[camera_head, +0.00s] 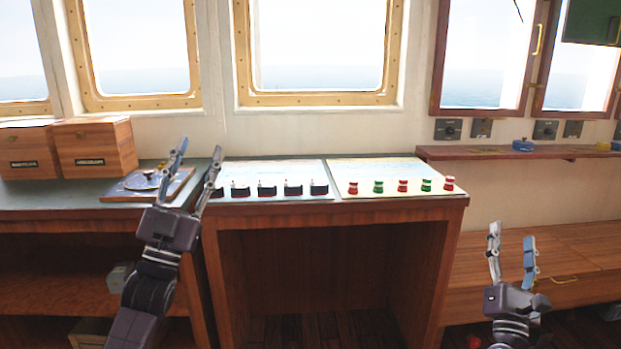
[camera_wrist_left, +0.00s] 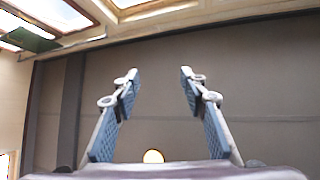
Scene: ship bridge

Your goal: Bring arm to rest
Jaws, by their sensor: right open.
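My left gripper (camera_head: 194,170) is raised in front of the console's left end, fingers pointing up and spread apart. It is open with nothing between the fingers. In the left wrist view the same gripper (camera_wrist_left: 157,78) shows two separated fingers, with a grey surface and window frames beyond them. My right gripper (camera_head: 512,245) is at the lower right, fingers up and apart, open and empty, in front of the wooden bench.
The console (camera_head: 340,205) carries a row of black switches (camera_head: 267,188) and red and green knobs (camera_head: 403,186). Wooden boxes (camera_head: 95,146) and a plotting instrument (camera_head: 147,182) are on the left counter. A shelf (camera_head: 480,153) and bench (camera_head: 580,250) are on the right.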

